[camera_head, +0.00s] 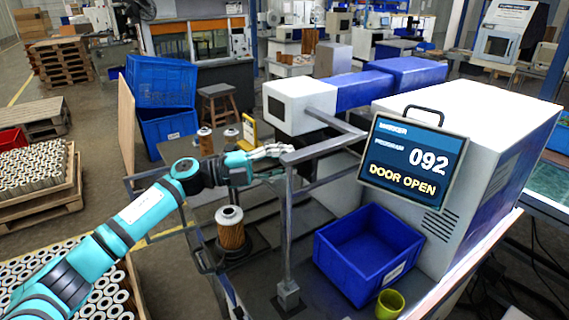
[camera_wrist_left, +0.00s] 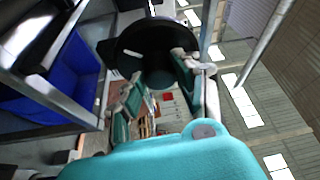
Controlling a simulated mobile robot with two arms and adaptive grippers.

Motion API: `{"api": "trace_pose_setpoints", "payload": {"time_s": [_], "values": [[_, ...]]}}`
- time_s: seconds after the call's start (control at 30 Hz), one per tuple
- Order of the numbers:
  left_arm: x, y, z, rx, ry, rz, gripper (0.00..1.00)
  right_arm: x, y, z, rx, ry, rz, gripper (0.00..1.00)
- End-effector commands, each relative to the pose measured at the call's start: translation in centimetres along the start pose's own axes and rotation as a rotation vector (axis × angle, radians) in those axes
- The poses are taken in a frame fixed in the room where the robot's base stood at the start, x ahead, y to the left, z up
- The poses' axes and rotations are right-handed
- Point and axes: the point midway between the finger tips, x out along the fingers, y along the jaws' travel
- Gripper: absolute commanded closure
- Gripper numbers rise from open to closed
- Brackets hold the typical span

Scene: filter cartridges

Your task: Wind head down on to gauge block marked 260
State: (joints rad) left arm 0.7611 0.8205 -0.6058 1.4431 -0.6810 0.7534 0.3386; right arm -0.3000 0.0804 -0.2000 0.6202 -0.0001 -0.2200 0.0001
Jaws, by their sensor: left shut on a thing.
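My left gripper (camera_head: 268,151) reaches in from the left at the top of a grey upright post (camera_head: 289,220) with a horizontal arm. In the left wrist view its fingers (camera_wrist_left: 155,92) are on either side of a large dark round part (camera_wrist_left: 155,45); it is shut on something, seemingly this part. A yellow upright block (camera_head: 249,132) stands behind the gripper; its marking is too small to read. A brown pleated filter cartridge (camera_head: 231,232) stands upright on a dark round base below the arm. I cannot make out the head or a 260 mark. My right gripper is not in view.
A blue bin (camera_head: 370,248) and a green cup (camera_head: 389,304) stand to the right of the post. Two more cartridges (camera_head: 206,143) stand behind my arm. Grey rails frame the station.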

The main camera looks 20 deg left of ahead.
Motion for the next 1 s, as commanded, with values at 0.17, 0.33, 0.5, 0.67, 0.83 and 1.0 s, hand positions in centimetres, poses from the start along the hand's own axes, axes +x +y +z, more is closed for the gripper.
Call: {"api": "trace_pose_setpoints", "payload": {"time_s": [0.17,0.33,0.5,0.67,0.83,1.0], "values": [[0.0,-0.2,0.0,0.160,0.003,0.067,1.00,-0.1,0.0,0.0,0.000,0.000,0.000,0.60],[0.0,-0.3,0.0,0.309,0.007,0.129,1.00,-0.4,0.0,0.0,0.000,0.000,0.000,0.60],[0.0,-0.4,-0.1,0.457,0.010,0.191,1.00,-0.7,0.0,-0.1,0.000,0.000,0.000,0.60],[0.0,-0.4,-0.1,0.595,0.013,0.249,1.00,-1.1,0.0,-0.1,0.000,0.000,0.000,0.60],[0.1,-0.4,-0.2,0.728,0.016,0.305,1.00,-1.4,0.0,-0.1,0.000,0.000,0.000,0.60],[0.1,-0.4,-0.2,0.835,0.019,0.350,1.00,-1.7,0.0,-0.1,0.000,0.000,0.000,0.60]]}}
